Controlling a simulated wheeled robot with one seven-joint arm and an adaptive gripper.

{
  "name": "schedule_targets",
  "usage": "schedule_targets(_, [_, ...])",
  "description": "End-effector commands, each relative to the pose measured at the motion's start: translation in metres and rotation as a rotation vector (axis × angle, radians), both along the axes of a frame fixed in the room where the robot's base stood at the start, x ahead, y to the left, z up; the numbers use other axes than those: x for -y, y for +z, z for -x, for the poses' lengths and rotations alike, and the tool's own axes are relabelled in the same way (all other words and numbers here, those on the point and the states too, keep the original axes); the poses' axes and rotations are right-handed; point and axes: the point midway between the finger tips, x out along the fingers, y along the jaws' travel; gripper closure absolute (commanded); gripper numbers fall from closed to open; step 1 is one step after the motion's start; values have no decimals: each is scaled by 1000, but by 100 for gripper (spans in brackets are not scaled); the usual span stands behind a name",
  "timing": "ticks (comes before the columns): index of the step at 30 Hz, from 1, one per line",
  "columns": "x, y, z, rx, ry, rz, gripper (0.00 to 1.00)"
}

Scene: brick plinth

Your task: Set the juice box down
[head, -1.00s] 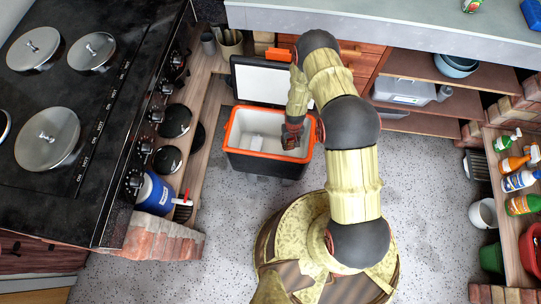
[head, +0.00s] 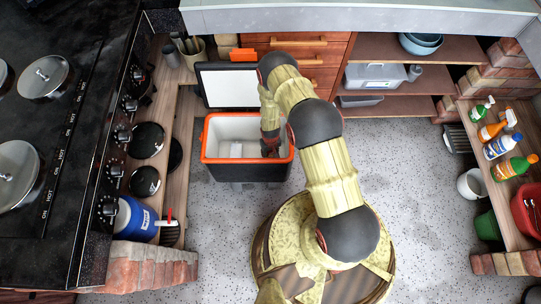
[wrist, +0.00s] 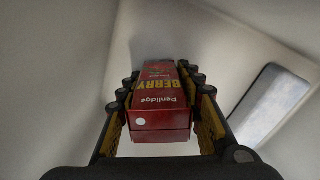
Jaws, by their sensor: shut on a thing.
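The juice box (wrist: 162,95) is red with yellow "BERRY" lettering. In the wrist view it sits between the two fingers of my gripper (wrist: 162,105), which are shut on it from both sides. In the head view my gripper (head: 270,147) reaches down inside the open cooler (head: 247,159), near its right end. The cooler has an orange rim, a dark body and a white inside. The juice box is hidden by my arm and gripper in the head view. I cannot tell whether it touches the cooler floor.
A stove (head: 60,150) is at left, drawers (head: 305,65) behind, and a bottle shelf (head: 510,200) at right. Speckled floor is clear right of the cooler.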

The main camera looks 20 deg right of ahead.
Motion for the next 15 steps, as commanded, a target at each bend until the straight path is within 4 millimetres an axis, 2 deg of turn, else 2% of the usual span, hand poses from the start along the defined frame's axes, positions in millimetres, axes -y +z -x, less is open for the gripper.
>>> schedule_targets(7, [0, -2, 0, 1, 0, 0, 100])
schedule_targets(8, [0, -2, -1, 1, 0, 0, 63])
schedule_targets(15, [0, -2, 0, 0, 0, 0, 49])
